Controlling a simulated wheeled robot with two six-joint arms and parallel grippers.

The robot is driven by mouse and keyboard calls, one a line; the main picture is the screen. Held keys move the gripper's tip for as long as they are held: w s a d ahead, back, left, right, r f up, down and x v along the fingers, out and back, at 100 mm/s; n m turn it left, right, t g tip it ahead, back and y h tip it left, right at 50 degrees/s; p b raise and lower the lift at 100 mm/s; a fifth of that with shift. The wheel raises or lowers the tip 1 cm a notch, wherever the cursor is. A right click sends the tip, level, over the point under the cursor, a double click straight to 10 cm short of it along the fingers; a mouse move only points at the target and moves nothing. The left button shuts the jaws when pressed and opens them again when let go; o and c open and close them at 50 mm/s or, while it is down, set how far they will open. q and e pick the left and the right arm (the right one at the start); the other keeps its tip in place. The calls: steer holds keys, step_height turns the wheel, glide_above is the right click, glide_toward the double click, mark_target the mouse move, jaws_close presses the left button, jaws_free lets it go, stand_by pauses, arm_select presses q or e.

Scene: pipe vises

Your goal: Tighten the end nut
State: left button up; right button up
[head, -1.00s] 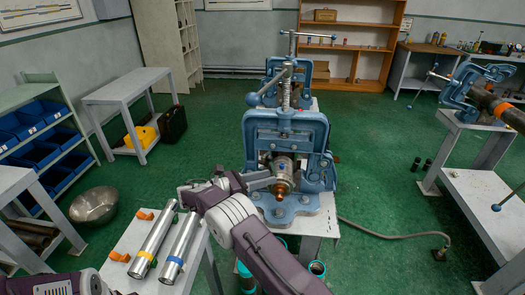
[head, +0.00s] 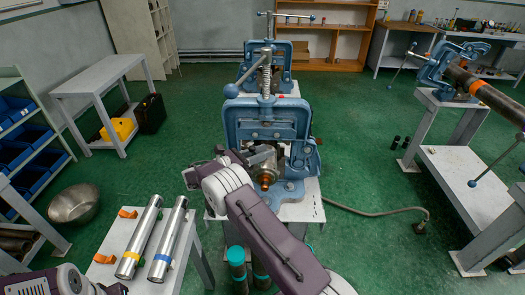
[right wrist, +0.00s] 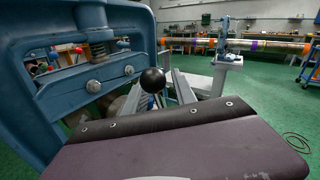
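The middle vise (head: 268,122) is blue, with a tall screw and a lever above its frame. A copper-coloured end nut (head: 265,182) faces me on a grey metal fitting low in its opening. My right gripper (head: 263,158) is at this fitting, just above the nut. My own wrist covers part of it, so its finger gap and any contact cannot be made out. In the right wrist view the blue vise frame (right wrist: 85,65) fills the left; the nut and fingertips cannot be made out there. My left arm shows at the lower left in the head view, its fingertips outside the picture.
Two silvery pipes (head: 155,238) and orange fittings (head: 128,213) lie on a bench at left. Another blue vise (head: 450,72) holds a dark pipe at right. A hose (head: 375,209) crosses the green floor. A black ball (right wrist: 153,80) shows near my right wrist.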

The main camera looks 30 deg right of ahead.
jaws_close()
stand_by(1.4)
